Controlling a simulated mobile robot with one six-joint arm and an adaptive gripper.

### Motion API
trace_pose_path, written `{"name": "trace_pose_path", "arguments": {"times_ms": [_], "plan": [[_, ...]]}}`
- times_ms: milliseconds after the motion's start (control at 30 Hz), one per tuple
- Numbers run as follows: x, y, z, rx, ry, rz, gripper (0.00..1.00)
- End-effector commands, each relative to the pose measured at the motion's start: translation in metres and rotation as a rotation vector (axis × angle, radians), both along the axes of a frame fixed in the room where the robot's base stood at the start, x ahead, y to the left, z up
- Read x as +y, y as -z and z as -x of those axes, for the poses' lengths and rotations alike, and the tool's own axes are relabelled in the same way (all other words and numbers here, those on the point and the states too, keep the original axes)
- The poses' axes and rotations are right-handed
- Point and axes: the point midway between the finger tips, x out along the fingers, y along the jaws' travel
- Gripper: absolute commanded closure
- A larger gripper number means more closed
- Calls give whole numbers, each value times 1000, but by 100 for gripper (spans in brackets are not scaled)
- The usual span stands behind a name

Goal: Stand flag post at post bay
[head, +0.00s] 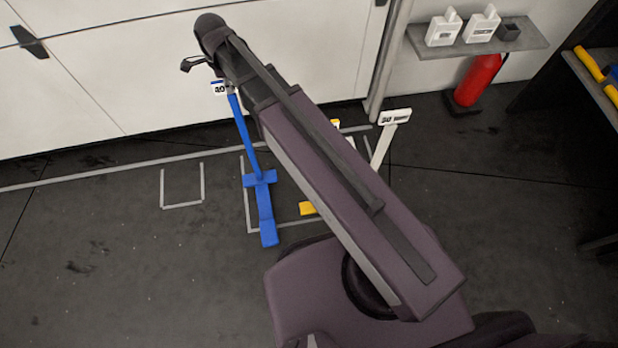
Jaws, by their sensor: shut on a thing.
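A blue flag post (247,137) with a white "40" plate (219,87) at its top hangs below the end of my arm in the head view. My gripper (198,64) is at the post's top end, shut on it; the arm partly hides the grip. The post's blue cross-shaped foot (265,212) is over the near left corner of a large taped floor outline (247,205). I cannot tell whether the foot touches the floor. A smaller taped outline (182,205), open at the back, lies to the left and is empty. Neither outline shows a readable label.
A white post (381,148) with a "50" plate stands right of my arm. A yellow foot (308,208) shows beside my arm, its post mostly hidden. A white garage door (110,60) closes the back. A shelf (480,45) and red extinguisher (477,80) are back right.

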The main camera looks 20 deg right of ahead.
Motion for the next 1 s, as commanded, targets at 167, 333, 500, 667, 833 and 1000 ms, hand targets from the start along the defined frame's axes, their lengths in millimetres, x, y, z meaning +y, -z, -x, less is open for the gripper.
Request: {"name": "trace_pose_path", "arguments": {"times_ms": [167, 333, 500, 667, 833, 1000], "plan": [[6, 0, 2, 0, -9, 0, 100], [9, 0, 3, 0, -13, 0, 100], [8, 0, 5, 1, -12, 0, 100], [0, 0, 13, 7, -2, 0, 100], [-11, 1, 23, 15, 13, -1, 100], [-16, 1, 27, 19, 19, -2, 100]]}}
